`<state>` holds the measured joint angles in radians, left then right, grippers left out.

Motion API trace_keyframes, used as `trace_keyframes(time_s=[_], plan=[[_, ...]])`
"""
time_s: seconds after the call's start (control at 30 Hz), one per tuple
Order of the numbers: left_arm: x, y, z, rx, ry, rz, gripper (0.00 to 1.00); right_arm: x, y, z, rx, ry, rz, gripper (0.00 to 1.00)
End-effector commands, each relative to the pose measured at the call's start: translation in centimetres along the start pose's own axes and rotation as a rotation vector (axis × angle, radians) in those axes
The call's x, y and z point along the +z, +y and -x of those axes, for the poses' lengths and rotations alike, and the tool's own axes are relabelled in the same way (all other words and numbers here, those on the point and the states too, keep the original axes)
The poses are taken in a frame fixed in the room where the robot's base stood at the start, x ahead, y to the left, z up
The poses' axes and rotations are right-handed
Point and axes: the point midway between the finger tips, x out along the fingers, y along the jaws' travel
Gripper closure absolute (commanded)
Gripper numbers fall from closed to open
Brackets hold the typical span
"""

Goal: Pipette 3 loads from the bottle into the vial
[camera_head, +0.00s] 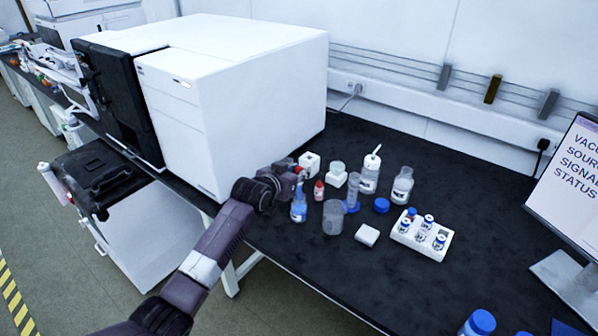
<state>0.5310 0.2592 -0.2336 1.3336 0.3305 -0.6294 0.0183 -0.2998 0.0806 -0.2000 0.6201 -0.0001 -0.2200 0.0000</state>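My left gripper (291,171) is at the end of the dark arm coming up from the bottom, over the near left part of the black bench. Its fingers are small and partly lost among the things behind; I cannot tell whether they are open or hold anything. A clear labelled bottle (402,187) stands right of the group, with a blue cap (381,205) lying beside it. A white rack (433,250) holds several small vials with blue tops, such as one vial (439,242). I cannot make out a pipette. My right gripper is not in view.
A blue-liquid bottle (298,206), red-capped bottle (319,190), beaker (333,217), blue cylinder (352,193) and wash bottle (369,178) crowd near my gripper. A large white machine (240,100) stands left. A sign (572,185) stands right.

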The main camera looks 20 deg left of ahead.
Motion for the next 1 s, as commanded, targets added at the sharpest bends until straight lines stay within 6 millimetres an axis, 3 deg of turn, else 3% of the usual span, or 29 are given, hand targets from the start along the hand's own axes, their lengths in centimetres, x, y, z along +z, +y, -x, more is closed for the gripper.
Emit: trace_keyframes(time_s=[1.0], plan=[[-6.9, 0.0, 2.9, 0.0, 0.001, 0.0, 0.81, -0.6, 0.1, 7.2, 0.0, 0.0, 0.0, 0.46]])
